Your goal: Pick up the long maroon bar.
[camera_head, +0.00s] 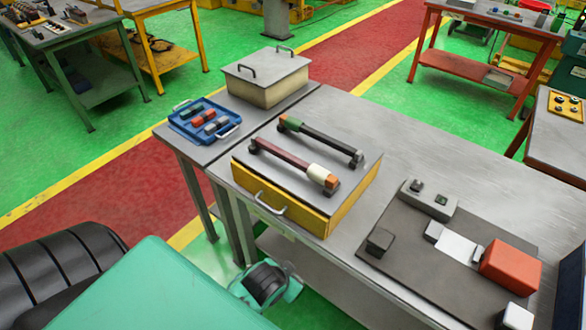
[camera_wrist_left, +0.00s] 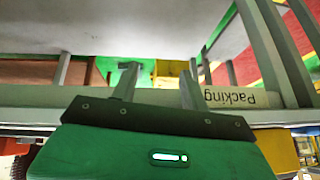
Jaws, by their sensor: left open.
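The long maroon bar (camera_head: 281,158) lies on the grey top of a yellow-sided box (camera_head: 283,206) in the head view. It rests on small dark supports and has a cream section and an orange block at its near right end. A second long dark bar (camera_head: 324,141) with a green end lies behind it, roughly parallel. My left gripper (camera_wrist_left: 157,82) shows in the left wrist view, its two fingers apart with nothing between them. It is away from the maroon bar, which is not seen in that view. My right gripper is in neither view.
A blue tray (camera_head: 177,127) of small parts and a lidded box (camera_head: 241,70) stand left of and behind the bars. A dark mat (camera_head: 400,239) with blocks lies to the right. A table edge with an upside-down "Packing" label (camera_wrist_left: 238,98) crosses the wrist view.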

